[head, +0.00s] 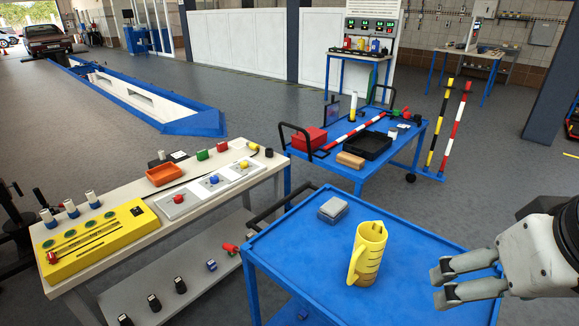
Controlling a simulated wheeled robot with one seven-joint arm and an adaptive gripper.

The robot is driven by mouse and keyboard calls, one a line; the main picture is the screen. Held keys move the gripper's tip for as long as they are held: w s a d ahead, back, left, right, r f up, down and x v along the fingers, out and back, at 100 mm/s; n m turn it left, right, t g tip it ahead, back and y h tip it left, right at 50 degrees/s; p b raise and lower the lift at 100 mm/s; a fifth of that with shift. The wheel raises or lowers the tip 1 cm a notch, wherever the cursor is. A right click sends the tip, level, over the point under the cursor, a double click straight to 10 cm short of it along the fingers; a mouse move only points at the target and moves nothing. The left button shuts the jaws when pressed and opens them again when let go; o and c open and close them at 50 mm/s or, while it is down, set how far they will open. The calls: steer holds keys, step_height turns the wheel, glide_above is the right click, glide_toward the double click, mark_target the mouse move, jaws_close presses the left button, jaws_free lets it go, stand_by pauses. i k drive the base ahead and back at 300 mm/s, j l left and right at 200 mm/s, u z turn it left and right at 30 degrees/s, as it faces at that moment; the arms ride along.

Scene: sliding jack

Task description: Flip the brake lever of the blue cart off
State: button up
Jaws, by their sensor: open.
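A blue cart (300,255) stands in the near foreground with a blue top and a black push handle (268,206) on its left side. My gripper (438,285) is open and empty at the right, over the near cart's right part, away from both red parts.
A yellow jug (369,255) and a small grey box (333,208) stand on the near cart. A white workbench (215,213) stands to the left. The rear cart holds a red box (309,140), black tray (368,145) and striped bar. Striped posts (455,130) stand behind.

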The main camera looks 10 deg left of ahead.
mark_target(230, 247)
steer(key=k+l+u, duration=0.1)
steer(key=u, duration=0.2)
steer(key=j+u, duration=0.25)
steer(key=u, duration=0.25)
steer(key=j+u, duration=0.1)
steer(key=u, duration=0.35)
steer(key=i+u, duration=0.15)
steer(key=u, duration=0.75)
steer(key=i+u, duration=0.15)
steer(key=u, duration=0.3)
steer(key=i+u, duration=0.1)
steer(key=u, duration=0.35)
steer(key=z, duration=0.45)
steer(key=l+z, duration=0.1)
steer(key=z, duration=0.35)
steer(key=i+z, duration=0.1)
steer(key=z, duration=0.3)
steer(key=l+z, duration=0.1)
steer(key=z, duration=0.35)
steer(key=i+z, duration=0.1)
steer(key=z, duration=0.35)
